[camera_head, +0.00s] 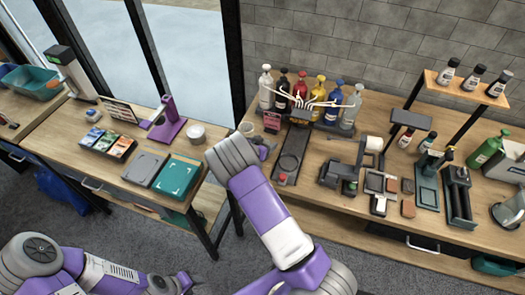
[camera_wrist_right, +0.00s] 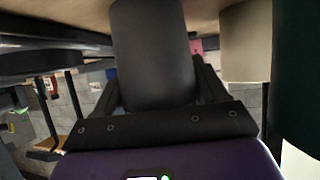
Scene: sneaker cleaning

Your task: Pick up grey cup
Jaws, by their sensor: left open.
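The grey cup (camera_wrist_right: 155,50) is a dark grey cylinder filling the middle of the right wrist view. The two fingers of my right gripper (camera_wrist_right: 160,88) stand on either side of it, close to its wall. I cannot tell whether they press on it. In the head view my right gripper (camera_head: 262,146) is at the left end of the right-hand table, and the cup is not clearly visible there, partly blocked by my arm. My left gripper (camera_head: 172,284) is open and low at the bottom left, over the floor, away from the cup.
A beige cup (camera_head: 247,128) stands close by my right gripper; a pale cylinder (camera_wrist_right: 246,40) shows beside the grey cup in the wrist view. Several bottles (camera_head: 318,98) stand behind, and a black tray (camera_head: 292,150) lies to the right.

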